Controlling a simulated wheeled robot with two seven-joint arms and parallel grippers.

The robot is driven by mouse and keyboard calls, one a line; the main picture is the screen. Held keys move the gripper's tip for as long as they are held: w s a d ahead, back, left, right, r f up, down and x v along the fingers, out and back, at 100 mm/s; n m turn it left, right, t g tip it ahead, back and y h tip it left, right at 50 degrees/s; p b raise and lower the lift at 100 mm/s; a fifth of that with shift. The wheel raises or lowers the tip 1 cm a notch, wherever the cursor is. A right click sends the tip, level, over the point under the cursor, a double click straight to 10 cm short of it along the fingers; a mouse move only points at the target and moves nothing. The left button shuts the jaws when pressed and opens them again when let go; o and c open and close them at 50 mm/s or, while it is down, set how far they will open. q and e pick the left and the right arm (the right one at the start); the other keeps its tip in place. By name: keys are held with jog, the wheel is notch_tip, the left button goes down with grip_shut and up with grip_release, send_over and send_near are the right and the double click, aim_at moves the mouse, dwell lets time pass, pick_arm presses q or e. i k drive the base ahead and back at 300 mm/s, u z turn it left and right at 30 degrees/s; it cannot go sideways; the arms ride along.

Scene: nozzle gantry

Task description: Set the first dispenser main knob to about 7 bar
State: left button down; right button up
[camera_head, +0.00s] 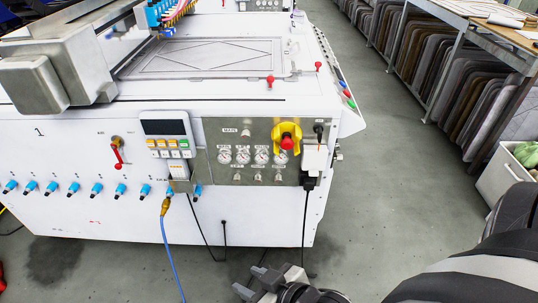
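The control panel (215,133) is a metal plate on the front of the white machine. It carries a row of several small round gauges (243,157), with small knobs (258,177) in a row below them. The labels and needles are too small to read, so I cannot tell which knob is the first dispenser main knob or its pressure. My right gripper (252,281) is low at the bottom middle, in front of and below the panel, touching nothing. Its two dark fingers look spread apart with nothing between them. My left gripper is not in view.
A yellow and red emergency stop (287,138) and a white plug box (315,158) sit right of the gauges. A keypad unit (166,135) is to their left. A blue hose (170,255) and black cables hang in front. Grey floor is free to the right.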

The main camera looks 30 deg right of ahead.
aim_at(245, 136)
jog(key=z, duration=1.4)
jog(key=k, duration=0.6)
jog(key=u, duration=1.25)
jog(key=i, duration=0.5)
jog(key=u, duration=0.05)
